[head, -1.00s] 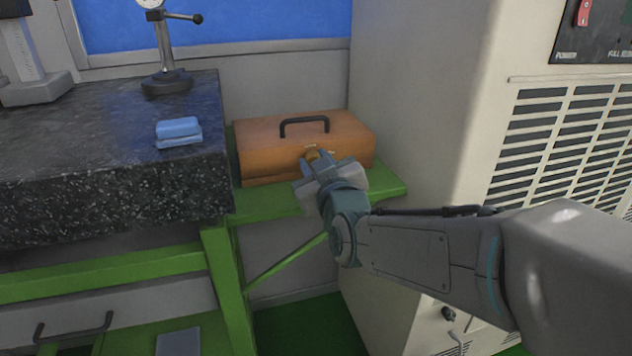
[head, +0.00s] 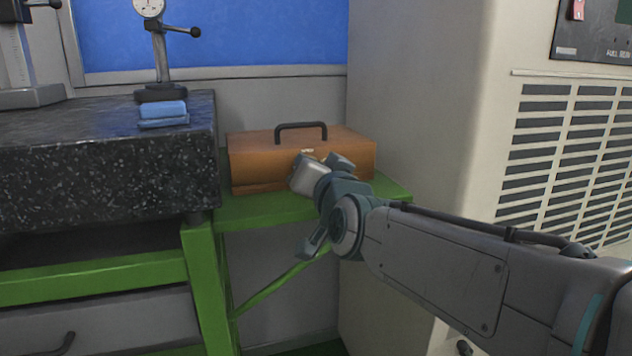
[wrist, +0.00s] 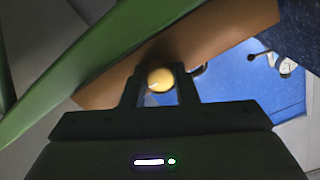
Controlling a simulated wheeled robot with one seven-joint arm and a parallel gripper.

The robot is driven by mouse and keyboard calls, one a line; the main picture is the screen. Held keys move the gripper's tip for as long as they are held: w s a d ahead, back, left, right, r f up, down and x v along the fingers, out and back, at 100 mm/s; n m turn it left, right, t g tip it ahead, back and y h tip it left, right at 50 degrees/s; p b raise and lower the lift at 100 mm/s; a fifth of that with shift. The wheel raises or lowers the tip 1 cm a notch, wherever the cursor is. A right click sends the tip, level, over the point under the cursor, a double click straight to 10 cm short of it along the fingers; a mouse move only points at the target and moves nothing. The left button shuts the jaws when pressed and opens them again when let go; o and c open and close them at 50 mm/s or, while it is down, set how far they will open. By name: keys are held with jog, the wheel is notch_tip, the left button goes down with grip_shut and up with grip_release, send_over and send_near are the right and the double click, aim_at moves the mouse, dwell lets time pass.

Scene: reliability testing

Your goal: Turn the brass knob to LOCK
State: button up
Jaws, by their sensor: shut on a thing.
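The brass knob (wrist: 160,80) is on the front of an orange-brown wooden box with a black handle (head: 345,150). In the wrist view the round knob sits between the two fingers of my gripper (wrist: 160,92), which are shut on it. A small light mark shows on the knob's face, and I cannot read its direction. In the head view my gripper (head: 323,172) is at the box front and hides the knob. A small pale label (head: 307,151) shows just above it, too small to read.
The box stands on a green shelf (head: 265,207). A dark granite table (head: 110,165) with a blue block (head: 163,114) and a dial gauge stand (head: 162,60) is at left. A tall beige cabinet (head: 425,100) stands close on the right.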

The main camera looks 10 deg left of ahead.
jog(key=shift+f+m+b, duration=0.1)
jog(key=shift+m+b, duration=0.3)
jog(key=shift+m, duration=0.2)
jog(key=o, duration=1)
